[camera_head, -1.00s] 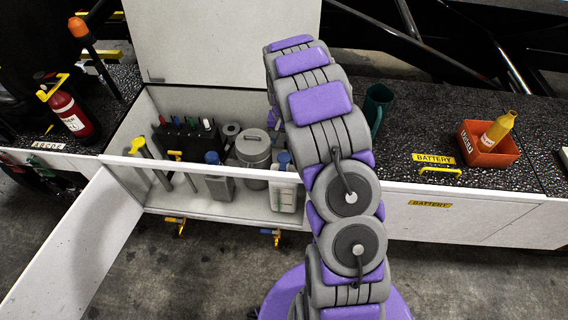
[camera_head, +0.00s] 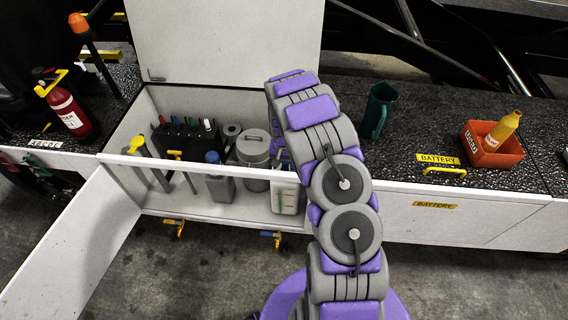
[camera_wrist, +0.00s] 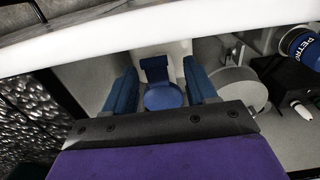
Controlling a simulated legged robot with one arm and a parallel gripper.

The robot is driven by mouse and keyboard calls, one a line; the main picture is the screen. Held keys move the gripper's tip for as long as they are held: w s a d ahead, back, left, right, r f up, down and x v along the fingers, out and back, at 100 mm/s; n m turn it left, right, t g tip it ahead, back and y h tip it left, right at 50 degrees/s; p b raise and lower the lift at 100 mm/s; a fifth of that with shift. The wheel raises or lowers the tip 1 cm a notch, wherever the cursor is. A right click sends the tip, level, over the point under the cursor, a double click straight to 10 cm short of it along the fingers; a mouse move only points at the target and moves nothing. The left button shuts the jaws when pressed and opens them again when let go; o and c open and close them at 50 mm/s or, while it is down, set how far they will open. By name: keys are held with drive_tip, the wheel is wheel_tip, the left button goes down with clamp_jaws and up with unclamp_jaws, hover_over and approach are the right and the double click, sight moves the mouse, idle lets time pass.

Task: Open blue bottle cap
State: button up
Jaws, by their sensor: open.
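The white bottle (camera_head: 287,196) stands in the open compartment, partly behind my arm in the head view; its cap is hidden there. In the wrist view the round blue cap (camera_wrist: 163,97) lies between the two blue fingers of my gripper (camera_wrist: 160,78). The fingers are open, one on each side, with gaps visible between them and the cap. A blue upright block (camera_wrist: 154,68) shows just beyond the cap; I cannot tell what it belongs to. In the head view my gripper is mostly hidden behind my arm.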

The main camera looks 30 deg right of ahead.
drive_tip(key=shift+d, duration=0.4)
drive_tip(key=c, duration=0.6)
drive_tip(key=shift+a, duration=0.1)
clamp_jaws()
